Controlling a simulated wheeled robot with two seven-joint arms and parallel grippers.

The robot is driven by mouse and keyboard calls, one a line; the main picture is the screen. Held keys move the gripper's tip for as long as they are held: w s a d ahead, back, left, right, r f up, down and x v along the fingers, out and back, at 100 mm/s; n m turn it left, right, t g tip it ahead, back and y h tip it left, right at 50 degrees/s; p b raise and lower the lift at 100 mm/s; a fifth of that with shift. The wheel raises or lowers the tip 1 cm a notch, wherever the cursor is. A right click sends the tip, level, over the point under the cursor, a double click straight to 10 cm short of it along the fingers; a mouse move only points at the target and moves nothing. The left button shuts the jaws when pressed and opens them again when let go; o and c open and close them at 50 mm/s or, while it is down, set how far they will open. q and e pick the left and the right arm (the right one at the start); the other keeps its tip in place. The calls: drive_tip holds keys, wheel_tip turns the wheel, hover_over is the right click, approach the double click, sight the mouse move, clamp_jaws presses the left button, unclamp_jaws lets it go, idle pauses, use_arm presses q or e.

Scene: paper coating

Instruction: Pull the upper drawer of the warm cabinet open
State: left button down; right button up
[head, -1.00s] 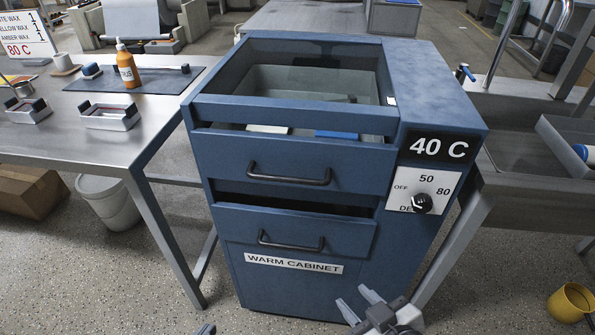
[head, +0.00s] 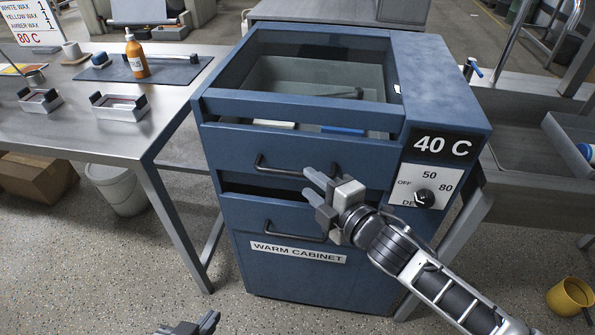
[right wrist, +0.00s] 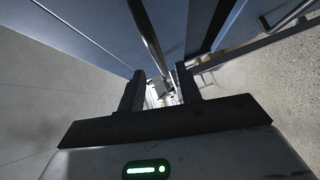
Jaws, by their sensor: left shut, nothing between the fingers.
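The blue warm cabinet (head: 440,85) stands in the middle of the head view. My right gripper (head: 312,184) is open in front of the drawer, at the handle's right end. In the right wrist view the fingers of the right gripper (right wrist: 160,90) stand apart, with a dark bar (right wrist: 148,35) running toward the space between them. I cannot tell whether they touch it. My left gripper (head: 212,320) is shut and empty, low at the bottom edge, away from the cabinet.
The lower drawer (head: 240,216) has its own handle (head: 285,234) and a dark gap above it. A steel table (head: 150,125) with trays and an orange bottle (head: 136,57) stands left. A sink bench is at right. A yellow bucket (head: 570,296) is on the floor.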

sight(300, 176)
drive_tip(key=x, duration=0.5)
drive_tip(key=shift+w+a, duration=0.2)
drive_tip(key=shift+w, duration=0.05)
clamp_jaws()
